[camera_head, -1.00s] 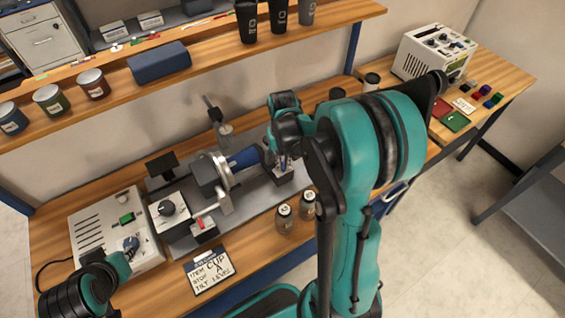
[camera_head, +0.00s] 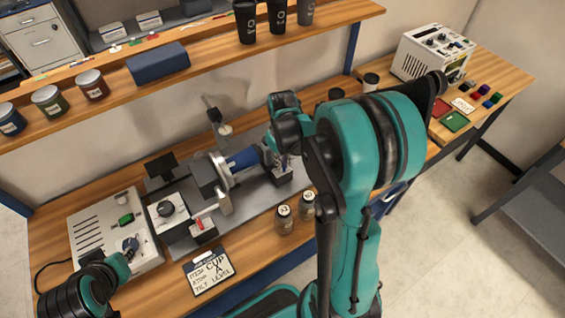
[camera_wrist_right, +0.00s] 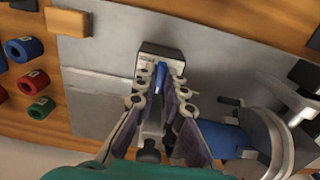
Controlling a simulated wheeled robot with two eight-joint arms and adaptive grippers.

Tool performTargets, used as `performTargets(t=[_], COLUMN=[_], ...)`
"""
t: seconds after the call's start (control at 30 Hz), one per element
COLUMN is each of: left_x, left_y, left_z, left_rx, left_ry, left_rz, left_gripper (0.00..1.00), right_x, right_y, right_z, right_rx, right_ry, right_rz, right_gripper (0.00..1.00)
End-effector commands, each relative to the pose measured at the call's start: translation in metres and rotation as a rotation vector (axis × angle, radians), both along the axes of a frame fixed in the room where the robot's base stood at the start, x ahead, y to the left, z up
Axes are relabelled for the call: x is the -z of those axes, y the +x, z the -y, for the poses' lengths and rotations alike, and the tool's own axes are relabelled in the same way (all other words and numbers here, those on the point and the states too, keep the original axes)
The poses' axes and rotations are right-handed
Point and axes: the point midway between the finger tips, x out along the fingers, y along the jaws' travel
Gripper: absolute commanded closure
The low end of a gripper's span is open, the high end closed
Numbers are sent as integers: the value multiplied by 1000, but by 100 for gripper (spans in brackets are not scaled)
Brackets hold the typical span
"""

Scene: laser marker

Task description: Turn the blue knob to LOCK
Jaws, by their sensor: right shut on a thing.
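The blue knob (camera_wrist_right: 159,78) shows as a small blue piece between the fingers of my right gripper (camera_wrist_right: 162,88) in the right wrist view. It stands at a small dark block (camera_wrist_right: 160,53) with a pale label, too small to read. The right gripper is shut on it. In the head view the right gripper (camera_head: 283,160) is at the block's top, and my arm and fingers hide the knob. The knob's exact pointing direction cannot be read. My left gripper (camera_head: 131,246) is small, over the white control box; its fingers are not clear.
A blue cylinder (camera_head: 244,158) sits in the metal chuck (camera_head: 210,170), close beside the right gripper. Two small bottles (camera_head: 284,218) stand in front of the plate (camera_head: 255,205). A sign (camera_head: 209,270) lies at the table's front. A white control box (camera_head: 90,235) stands left.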

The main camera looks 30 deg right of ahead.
Motion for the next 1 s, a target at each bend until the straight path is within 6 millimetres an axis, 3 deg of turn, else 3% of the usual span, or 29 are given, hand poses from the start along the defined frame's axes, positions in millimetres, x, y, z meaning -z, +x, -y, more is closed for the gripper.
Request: performTargets(t=[0.13, 0.17, 0.2, 0.23, 0.63, 1.0], left_x=[0, 0, 0, 0, 0, 0], left_y=[0, 0, 0, 0, 0, 0], left_z=[0, 0, 0, 0, 0, 0], left_rx=[0, 0, 0, 0, 0, 0], left_ry=[0, 0, 0, 0, 0, 0], left_rz=[0, 0, 0, 0, 0, 0], left_gripper=[81, 81, 81, 81, 81, 81], right_x=[0, 0, 0, 0, -8, -84], right_y=[0, 0, 0, 0, 0, 0], right_z=[0, 0, 0, 0, 0, 0], right_rx=[-1, -1, -1, -1, 0, 0], right_ry=[0, 0, 0, 0, 0, 0], right_rz=[0, 0, 0, 0, 0, 0], right_gripper=[100, 82, 72, 69, 69, 69])
